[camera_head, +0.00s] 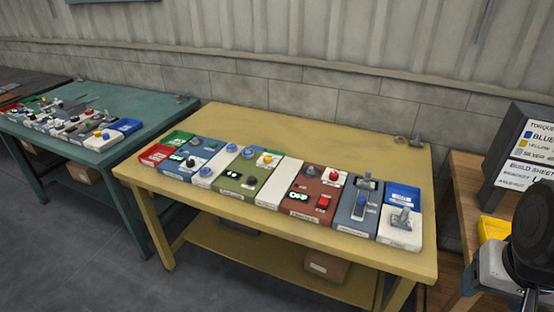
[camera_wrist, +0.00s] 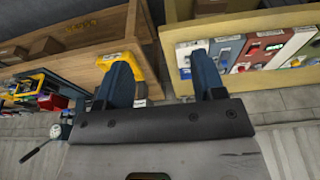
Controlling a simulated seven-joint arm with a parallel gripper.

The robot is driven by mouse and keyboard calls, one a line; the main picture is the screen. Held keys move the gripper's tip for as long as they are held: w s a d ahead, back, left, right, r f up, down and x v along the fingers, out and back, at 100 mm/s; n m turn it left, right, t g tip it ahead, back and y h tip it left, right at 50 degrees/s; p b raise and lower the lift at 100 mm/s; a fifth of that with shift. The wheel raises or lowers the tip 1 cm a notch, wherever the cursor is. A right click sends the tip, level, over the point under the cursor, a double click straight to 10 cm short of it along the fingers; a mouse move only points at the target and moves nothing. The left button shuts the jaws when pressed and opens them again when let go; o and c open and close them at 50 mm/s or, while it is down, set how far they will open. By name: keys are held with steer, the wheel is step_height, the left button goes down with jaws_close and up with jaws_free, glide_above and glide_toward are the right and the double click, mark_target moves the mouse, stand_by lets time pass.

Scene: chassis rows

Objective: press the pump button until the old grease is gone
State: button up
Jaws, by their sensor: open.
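A row of control modules stands on the yellow table (camera_head: 285,122). A brown module (camera_head: 300,197) has a lit display, a red push button (camera_head: 324,203) and dark knobs. An olive module (camera_head: 241,175) has a display, dark knobs and a yellow button (camera_head: 264,159) by its far end. The labels are too small to read, so I cannot tell which control is the pump button. No grease is discernible. My gripper (camera_wrist: 163,78) is open and empty in the wrist view, its fingers apart from the modules. Part of the row shows beyond it, upper right.
A teal table (camera_head: 130,95) with similar modules stands at left. A wooden bench (camera_head: 465,175) at right has a sign (camera_head: 530,145) and a yellow object (camera_head: 494,229). Part of my arm fills the lower right corner. The yellow table's back half is mostly clear.

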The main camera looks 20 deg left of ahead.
steer(key=shift+w+a+r, duration=0.1)
steer(key=shift+w, duration=0.05)
steer(key=c, duration=0.7)
steer(key=shift+w+a+r, duration=0.2)
steer(key=shift+w+r, duration=0.05)
steer(key=shift+w, duration=0.35)
jaws_close()
steer(key=w+a+r+g, duration=0.1)
steer(key=w+a, duration=1.1)
steer(key=w, duration=0.2)
steer(key=w+a+r, duration=0.2)
steer(key=w+a, duration=0.9)
steer(key=w, duration=0.3)
steer(key=w+a+f, duration=0.3)
steer(key=a+f, duration=0.2)
steer(key=a, duration=0.7)
steer(key=w+a+f+g, duration=0.1)
steer(key=w+a+f, duration=0.3)
steer(key=a, duration=0.9)
steer(key=w+a+f, duration=0.3)
steer(key=a+f, duration=0.3)
steer(key=a, duration=0.7)
steer(key=shift+w+a+f+g, duration=0.2)
steer(key=shift+w+f+g, duration=0.05)
steer(key=shift+f+g, duration=0.1)
